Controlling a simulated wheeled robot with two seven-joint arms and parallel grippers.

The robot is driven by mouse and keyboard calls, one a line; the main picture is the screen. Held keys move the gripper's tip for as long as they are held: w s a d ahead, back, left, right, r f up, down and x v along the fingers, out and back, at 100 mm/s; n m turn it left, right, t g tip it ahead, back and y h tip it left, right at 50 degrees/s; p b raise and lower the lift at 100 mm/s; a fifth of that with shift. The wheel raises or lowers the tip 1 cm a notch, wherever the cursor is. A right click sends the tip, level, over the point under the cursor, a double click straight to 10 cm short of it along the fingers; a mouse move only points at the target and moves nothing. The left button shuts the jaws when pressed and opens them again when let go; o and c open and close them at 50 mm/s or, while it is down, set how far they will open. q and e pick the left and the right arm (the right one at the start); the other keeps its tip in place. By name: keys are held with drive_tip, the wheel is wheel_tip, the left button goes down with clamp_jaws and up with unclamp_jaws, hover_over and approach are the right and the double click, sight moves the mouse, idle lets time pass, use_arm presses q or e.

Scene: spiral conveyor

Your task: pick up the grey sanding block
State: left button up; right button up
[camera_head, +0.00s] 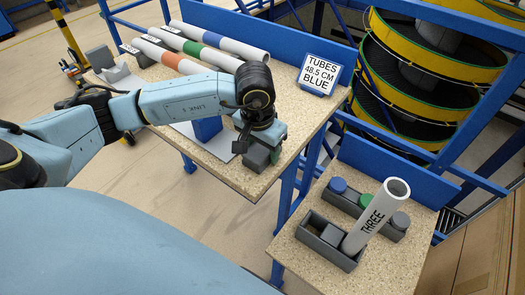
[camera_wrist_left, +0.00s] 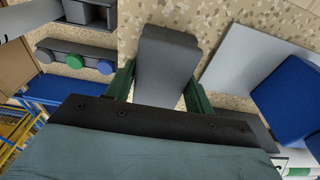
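The grey sanding block (camera_wrist_left: 168,55) lies between the two green fingers of my left gripper (camera_wrist_left: 160,75) in the left wrist view, one finger along each long side. Any gap between fingers and block is too small to make out, so I cannot tell if they grip it. In the head view my left gripper (camera_head: 266,133) points down at the table's front right corner, with the grey block (camera_head: 257,157) under it and partly hidden. My right gripper is not in view.
Tubes (camera_head: 222,40) lie at the back of the speckled table (camera_head: 312,112). A blue block (camera_head: 207,128) stands left of the gripper, by a pale sheet. A sign (camera_head: 318,72) stands behind. A lower table (camera_head: 400,262) holds a THREE tube (camera_head: 376,216) and grey holders.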

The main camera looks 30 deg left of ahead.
use_arm(q)
drive_tip(key=c, duration=0.6)
wheel_tip(320, 180, up, 10)
drive_tip(key=shift+r+p, duration=0.1)
drive_tip(key=shift+p, duration=0.3)
